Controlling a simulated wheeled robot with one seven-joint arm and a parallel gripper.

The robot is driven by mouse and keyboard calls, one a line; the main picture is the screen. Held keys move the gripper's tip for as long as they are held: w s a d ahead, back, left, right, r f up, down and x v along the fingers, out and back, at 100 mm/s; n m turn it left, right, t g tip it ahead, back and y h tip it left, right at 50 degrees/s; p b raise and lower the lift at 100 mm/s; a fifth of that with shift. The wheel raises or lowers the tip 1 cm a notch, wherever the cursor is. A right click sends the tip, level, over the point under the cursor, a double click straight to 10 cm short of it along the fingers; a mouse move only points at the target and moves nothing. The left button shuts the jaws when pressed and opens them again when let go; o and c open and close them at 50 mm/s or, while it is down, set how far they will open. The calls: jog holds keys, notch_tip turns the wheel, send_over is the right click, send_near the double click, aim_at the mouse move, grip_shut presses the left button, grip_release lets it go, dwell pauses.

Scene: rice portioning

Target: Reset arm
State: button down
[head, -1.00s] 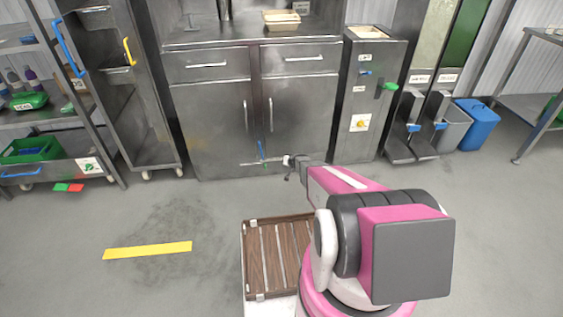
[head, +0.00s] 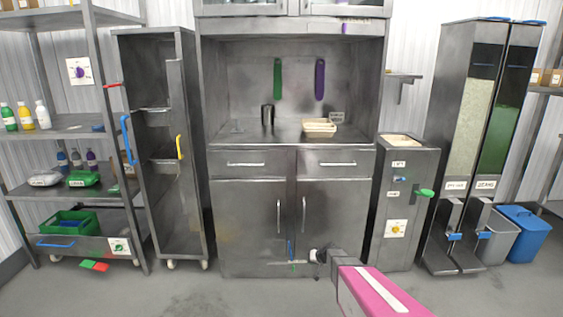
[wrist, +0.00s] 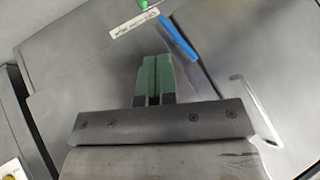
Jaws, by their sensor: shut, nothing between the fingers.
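My gripper (wrist: 157,66) shows in the wrist view as two green fingers pressed together with nothing between them. In the head view my gripper (head: 316,257) is small and dark, at the end of my pink and white arm, in front of the lower part of the steel cabinet (head: 248,240). Its fingers are too small to make out there. In the wrist view the fingers face grey metal surfaces. A blue stick (wrist: 178,38) and a pale strip (wrist: 134,23) with a green bit lie beyond the fingertips.
The cabinet counter holds a dark cup (head: 267,116) and a pale tray (head: 319,126). An open tall locker (head: 190,220) and a shelf rack (head: 75,131) stand left. A lever unit (head: 408,170), dispensers (head: 478,130) and a blue bin (head: 527,240) stand right.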

jog(key=s+d+r+g+h, duration=0.1)
jog(key=s+r+g+h, duration=0.2)
jog(key=s+r, duration=1)
jog(key=s+d+r+g+h, duration=0.2)
jog(key=s+r+g, duration=0.2)
jog(key=s+r, duration=0.85)
jog(key=m+t+y, duration=0.8)
jog(key=t+y, duration=0.4)
send_near(298, 257)
jog(key=x, duration=0.5)
jog(key=shift+a+f, duration=0.35)
jog(key=shift+a, duration=1.85)
